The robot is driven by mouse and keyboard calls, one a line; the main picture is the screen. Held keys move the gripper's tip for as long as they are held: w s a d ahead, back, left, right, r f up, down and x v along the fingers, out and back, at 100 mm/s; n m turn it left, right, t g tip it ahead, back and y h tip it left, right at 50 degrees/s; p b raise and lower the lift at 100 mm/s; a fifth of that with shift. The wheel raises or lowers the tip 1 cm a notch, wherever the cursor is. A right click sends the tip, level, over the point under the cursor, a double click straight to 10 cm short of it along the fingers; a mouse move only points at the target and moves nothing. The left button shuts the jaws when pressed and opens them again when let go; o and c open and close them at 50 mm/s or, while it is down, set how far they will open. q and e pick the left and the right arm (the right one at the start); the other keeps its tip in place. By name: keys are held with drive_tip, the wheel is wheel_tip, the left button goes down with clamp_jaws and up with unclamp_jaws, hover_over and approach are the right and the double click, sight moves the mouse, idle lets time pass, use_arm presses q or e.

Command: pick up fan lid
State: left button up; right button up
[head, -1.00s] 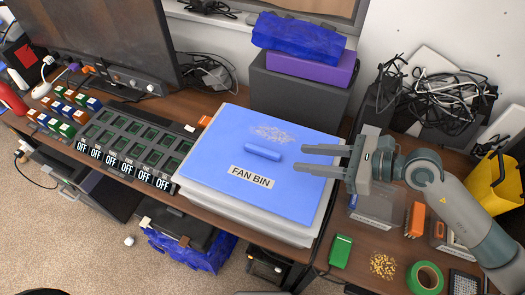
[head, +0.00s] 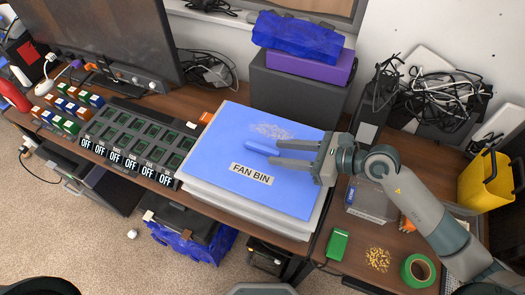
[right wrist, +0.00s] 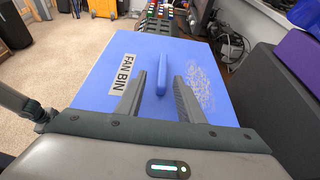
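The fan lid (head: 225,147) is a flat blue lid labelled "FAN BIN", lying on a pale bin (head: 235,210). A raised blue bar handle (head: 259,147) stands at its middle. My right gripper (head: 273,152) is open over the lid, its fingertips at the handle's right end. In the right wrist view, the handle (right wrist: 163,75) shows between the two spread fingers of the gripper (right wrist: 158,90), with gaps on both sides. The lid also fills the middle of that view (right wrist: 100,75). My left gripper is not in view.
A dark grey box (head: 300,88) with purple and blue things on top stands behind the bin. A row of switches marked OFF (head: 135,140) is to the left. Right of the bin are a green box (head: 338,243), green tape (head: 418,270) and a yellow bucket (head: 482,182).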

sight(266, 148)
drive_tip(key=a, duration=0.1)
drive_tip(key=w+a+p, duration=0.2)
drive_tip(key=shift+a+f, duration=0.15)
drive_tip(key=shift+f, duration=0.2)
drive_tip(key=shift+a+f, duration=0.25)
drive_tip(key=shift+a, duration=0.05)
clamp_jaws()
